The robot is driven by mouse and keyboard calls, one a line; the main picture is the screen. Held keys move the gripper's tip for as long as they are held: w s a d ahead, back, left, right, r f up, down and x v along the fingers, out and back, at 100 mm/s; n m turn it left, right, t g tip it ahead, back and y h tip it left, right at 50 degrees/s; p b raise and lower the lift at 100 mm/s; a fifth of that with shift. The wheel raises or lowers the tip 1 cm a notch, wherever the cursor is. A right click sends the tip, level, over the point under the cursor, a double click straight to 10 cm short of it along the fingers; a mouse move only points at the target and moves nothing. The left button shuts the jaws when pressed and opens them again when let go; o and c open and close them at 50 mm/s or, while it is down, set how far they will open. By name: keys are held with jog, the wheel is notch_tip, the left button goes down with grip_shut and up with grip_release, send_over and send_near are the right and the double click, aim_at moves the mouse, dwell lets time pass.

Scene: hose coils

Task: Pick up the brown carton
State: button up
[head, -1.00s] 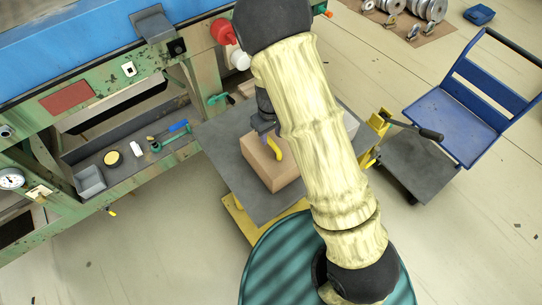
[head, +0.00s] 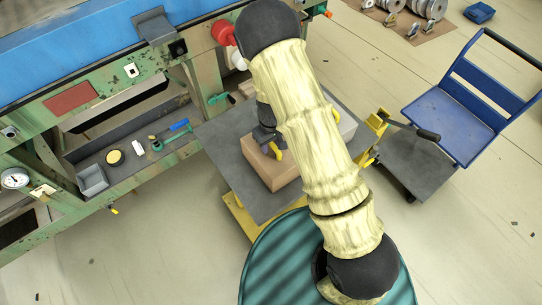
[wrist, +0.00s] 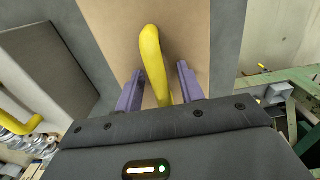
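The brown carton (head: 262,167) sits on the dark top of a small yellow-framed table (head: 223,145). A curved yellow handle (wrist: 152,55) rises from the carton's top face, which also shows in the wrist view (wrist: 112,30). My gripper (wrist: 160,85) is over the carton with its two purple fingers apart, one on each side of the yellow handle. Gaps show between the handle and both fingers. In the head view my arm hides part of the carton and much of the gripper (head: 269,148).
A pale grey box (wrist: 55,70) stands beside the carton on the same table. A green workbench (head: 110,85) is at the left, with small tools on its shelf. A blue cart (head: 455,120) stands at the right. A teal ribbed drum top (head: 270,260) is in front.

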jog(key=shift+c, duration=0.5)
grip_shut()
dwell(0.8)
